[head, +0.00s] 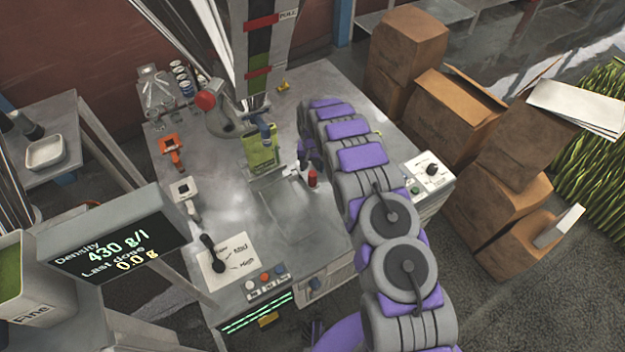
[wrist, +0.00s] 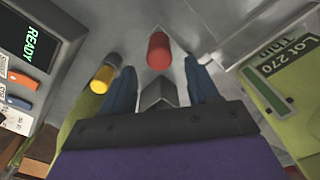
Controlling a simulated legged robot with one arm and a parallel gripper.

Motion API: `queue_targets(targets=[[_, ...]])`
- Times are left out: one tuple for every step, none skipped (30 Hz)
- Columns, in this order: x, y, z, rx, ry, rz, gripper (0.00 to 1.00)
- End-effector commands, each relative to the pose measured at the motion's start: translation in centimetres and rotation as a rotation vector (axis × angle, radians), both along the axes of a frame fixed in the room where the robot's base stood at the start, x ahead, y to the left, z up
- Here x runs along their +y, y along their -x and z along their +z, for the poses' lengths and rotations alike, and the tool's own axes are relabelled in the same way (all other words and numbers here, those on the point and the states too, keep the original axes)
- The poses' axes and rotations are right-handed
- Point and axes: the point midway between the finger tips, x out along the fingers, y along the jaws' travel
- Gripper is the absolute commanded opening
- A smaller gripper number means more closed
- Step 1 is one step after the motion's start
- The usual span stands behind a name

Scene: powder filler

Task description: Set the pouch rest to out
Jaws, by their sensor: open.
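A red knob (head: 312,178) stands on the machine's metal top, beside a grey plate (head: 268,184) under a green pouch (head: 262,150). The plate looks like the pouch rest; I cannot tell its setting. In the wrist view the red knob (wrist: 158,50) is ahead, roughly in line with the gap between my fingers. My gripper (wrist: 161,88) is open, its two blue fingers apart with nothing visibly held. In the head view my purple and grey arm partly hides the gripper. The pouch, marked Thin and LOT 270, shows at the right of the wrist view (wrist: 285,85).
A display reading READY (wrist: 35,35) and a yellow-and-grey part (wrist: 104,75) lie left of my fingers in the wrist view. A lever dial (head: 222,255) and buttons (head: 265,280) are at the machine's front.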

Motion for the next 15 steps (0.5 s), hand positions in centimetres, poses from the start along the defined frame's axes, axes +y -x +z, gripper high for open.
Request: queue_targets(targets=[[0.0, 0.0, -1.3, 0.001, 0.0, 0.0, 0.6], [0.0, 0.0, -1.9, 0.0, 0.0, 0.0, 0.6], [0.0, 0.0, -2.6, -0.001, -0.001, 0.0, 0.6], [0.0, -0.1, -3.1, -0.001, -0.001, 0.0, 0.6], [0.0, 0.0, -3.7, -0.001, -0.001, 0.0, 0.6], [0.0, 0.0, -4.5, 0.0, -0.001, 0.0, 0.6], [-0.1, 0.0, -5.0, 0.001, 0.0, 0.001, 0.6], [-0.1, 0.1, -5.4, 0.001, 0.0, 0.001, 0.6], [-0.1, 0.1, -6.0, 0.002, 0.0, 0.001, 0.6], [-0.1, 0.1, -6.3, 0.001, 0.0, 0.001, 0.6], [-0.1, 0.1, -6.6, 0.001, 0.0, 0.001, 0.6], [-0.1, 0.0, -7.0, 0.001, 0.0, 0.001, 0.6], [-0.1, 0.0, -7.2, 0.001, 0.0, 0.001, 0.6], [-0.1, 0.0, -7.4, 0.0, 0.0, 0.001, 0.6], [-0.1, 0.0, -7.6, 0.0, 0.0, 0.001, 0.6]])
